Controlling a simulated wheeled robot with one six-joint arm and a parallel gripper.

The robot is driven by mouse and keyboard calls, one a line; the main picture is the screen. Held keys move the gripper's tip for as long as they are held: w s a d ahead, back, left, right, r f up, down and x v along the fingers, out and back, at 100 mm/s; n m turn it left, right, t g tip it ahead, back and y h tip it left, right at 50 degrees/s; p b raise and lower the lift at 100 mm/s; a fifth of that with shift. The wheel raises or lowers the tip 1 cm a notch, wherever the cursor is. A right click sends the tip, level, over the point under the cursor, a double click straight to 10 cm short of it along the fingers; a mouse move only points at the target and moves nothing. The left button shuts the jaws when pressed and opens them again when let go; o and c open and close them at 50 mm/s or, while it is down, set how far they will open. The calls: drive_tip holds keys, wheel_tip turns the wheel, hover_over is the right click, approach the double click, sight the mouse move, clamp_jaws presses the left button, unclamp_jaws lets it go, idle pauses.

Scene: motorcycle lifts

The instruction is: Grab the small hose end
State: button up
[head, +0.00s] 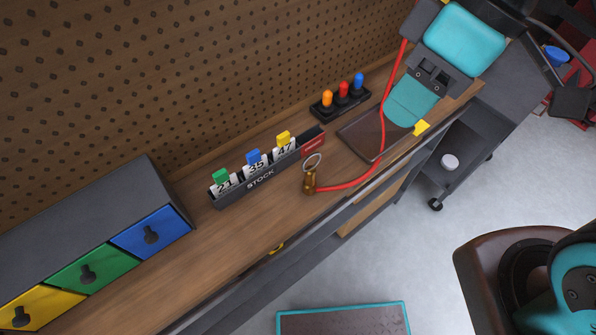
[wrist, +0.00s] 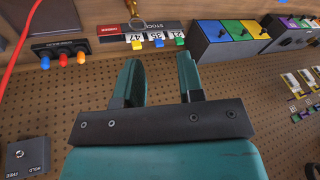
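The hose end is a small brass fitting (head: 310,182) with a metal ring (head: 312,162), on a thin red hose (head: 348,185). It lies on the wooden bench top in front of the stock rack; the brass also shows at the top edge of the wrist view (wrist: 136,19), partly cut off. My gripper (head: 408,108) has teal fingers and is to the right of the hose end, over the dark tray, apart from the fitting. In the wrist view my gripper (wrist: 158,62) is open, with nothing between its fingers.
The stock rack (head: 260,180) with numbered cards stands behind the fitting. A block with orange, red and blue knobs (head: 343,98) is farther right. Coloured drawers (head: 85,265) stand at left. The dark tray (head: 362,133) lies near the hose. Bench in front of the rack is mostly clear.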

drive_tip(key=w+a+f+n+g+b, duration=0.1)
drive_tip(key=w+a+f+n, duration=0.15)
drive_tip(key=w+n, duration=0.35)
drive_tip(key=w+a+f+n+g+b, duration=0.1)
drive_tip(key=w+f+n, duration=0.3)
drive_tip(key=n, duration=0.3)
drive_tip(key=p, duration=0.3)
approach(313, 154)
drive_tip(key=shift+n, duration=0.3)
drive_tip(key=x, duration=0.7)
drive_tip(key=shift+s, duration=0.1)
drive_tip(key=shift+p+x, duration=1)
drive_tip(key=shift+x, duration=1.6)
drive_tip(key=shift+c, duration=0.4)
clamp_jaws()
